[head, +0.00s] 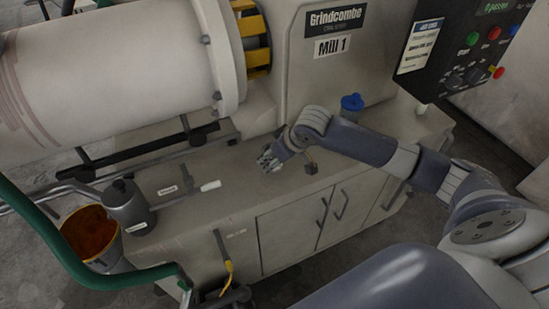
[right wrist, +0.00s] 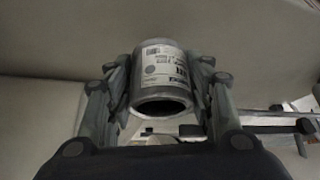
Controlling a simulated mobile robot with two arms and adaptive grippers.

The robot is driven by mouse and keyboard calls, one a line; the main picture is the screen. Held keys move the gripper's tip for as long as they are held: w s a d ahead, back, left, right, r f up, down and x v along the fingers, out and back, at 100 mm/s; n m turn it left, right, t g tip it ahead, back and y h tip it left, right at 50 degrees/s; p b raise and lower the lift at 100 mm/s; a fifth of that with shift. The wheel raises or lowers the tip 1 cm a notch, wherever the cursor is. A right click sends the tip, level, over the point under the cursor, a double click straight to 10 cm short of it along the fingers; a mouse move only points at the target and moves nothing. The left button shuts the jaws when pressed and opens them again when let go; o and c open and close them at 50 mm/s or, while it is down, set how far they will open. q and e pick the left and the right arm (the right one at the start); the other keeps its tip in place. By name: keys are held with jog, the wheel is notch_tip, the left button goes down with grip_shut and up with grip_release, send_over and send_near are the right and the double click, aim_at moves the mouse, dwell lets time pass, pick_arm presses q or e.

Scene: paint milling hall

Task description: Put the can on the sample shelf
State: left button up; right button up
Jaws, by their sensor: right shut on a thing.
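The can (right wrist: 165,65) is a grey metal cylinder with a pale printed label. In the right wrist view it sits between both fingers of my right gripper (right wrist: 163,88), with its dark round end toward the camera. In the head view my right gripper (head: 270,160) is over the grey cabinet top (head: 240,205), in front of the mill; its fingers and the can are too small there to separate clearly. I cannot tell which surface is the sample shelf. My left gripper is not in view.
A blue-lidded container (head: 352,103) stands behind my right forearm. A lever with a white handle (head: 210,186) and a grey cylindrical fitting (head: 127,205) are at left. A bucket (head: 92,235) of orange-brown stuff and a green hose (head: 75,262) are lower left. A control panel (head: 465,50) is upper right.

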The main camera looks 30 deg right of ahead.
jog(key=shift+w+d, duration=0.3)
jog(key=shift+w, duration=0.35)
jog(key=shift+w+d+f+p, duration=0.15)
jog(key=shift+f+p, duration=0.1)
jog(key=shift+f, duration=0.7)
jog(key=shift+w+d+f+p, duration=0.1)
jog(key=shift+w+f+p, duration=0.1)
jog(key=shift+f, duration=0.7)
jog(key=shift+s+f, duration=0.1)
jog(key=o, duration=1)
jog(key=shift+o, duration=0.2)
